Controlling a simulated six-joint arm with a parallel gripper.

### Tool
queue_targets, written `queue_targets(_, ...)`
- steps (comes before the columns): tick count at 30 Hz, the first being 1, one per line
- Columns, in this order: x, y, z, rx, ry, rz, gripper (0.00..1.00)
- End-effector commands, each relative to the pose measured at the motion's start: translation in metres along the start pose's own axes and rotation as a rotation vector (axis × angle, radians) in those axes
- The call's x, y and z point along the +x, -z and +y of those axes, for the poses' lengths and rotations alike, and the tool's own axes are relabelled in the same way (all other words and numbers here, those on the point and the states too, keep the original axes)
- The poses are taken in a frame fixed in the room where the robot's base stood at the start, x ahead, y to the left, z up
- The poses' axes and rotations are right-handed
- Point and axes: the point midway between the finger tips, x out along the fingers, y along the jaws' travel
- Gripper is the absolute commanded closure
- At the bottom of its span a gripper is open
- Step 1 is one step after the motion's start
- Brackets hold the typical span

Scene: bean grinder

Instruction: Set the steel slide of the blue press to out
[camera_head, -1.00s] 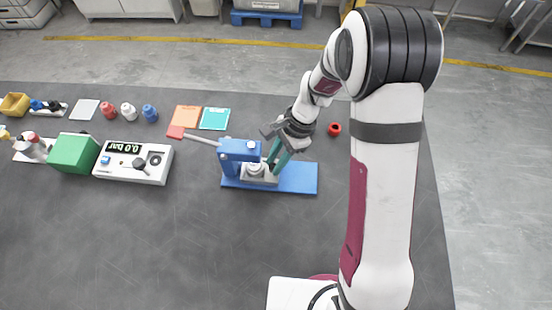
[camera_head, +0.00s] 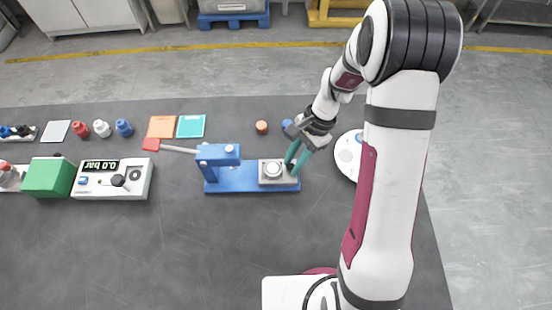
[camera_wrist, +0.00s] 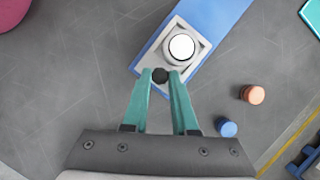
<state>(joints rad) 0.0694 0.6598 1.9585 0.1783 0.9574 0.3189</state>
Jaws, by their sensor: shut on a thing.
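The blue press (camera_head: 218,155) stands mid-table on a long blue base, with a long lever reaching left to a red handle. Its steel slide (camera_head: 263,179) sits at the right end of the base, clear of the press head. A round pale piece sits in the slide; it shows white in the wrist view (camera_wrist: 181,48). My gripper (camera_head: 292,164) is at the slide's right end. In the wrist view, its teal fingers (camera_wrist: 160,85) are shut on the slide's dark knob (camera_wrist: 160,75).
An orange cylinder (camera_head: 261,127) and a blue cylinder (camera_head: 287,125) stand behind the slide. A white round plate (camera_head: 345,158) is right of my gripper, partly hidden by my arm. A gauge box (camera_head: 112,187) and green block (camera_head: 50,177) stand left. The front table is clear.

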Motion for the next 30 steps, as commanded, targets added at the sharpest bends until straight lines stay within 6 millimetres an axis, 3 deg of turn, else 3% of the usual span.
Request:
queue_targets(9,-0.002,0.005,0.003,-0.006,-0.001,0.009,1.0)
queue_targets(10,-0.002,0.005,0.003,-0.006,-0.002,0.009,0.7)
queue_targets(15,-0.001,0.004,0.003,-0.005,-0.002,0.007,0.43)
queue_targets(25,-0.006,0.004,0.002,-0.005,0.0,0.006,0.43)
queue_targets(30,-0.04,0.004,0.001,-0.004,0.004,0.009,0.43)
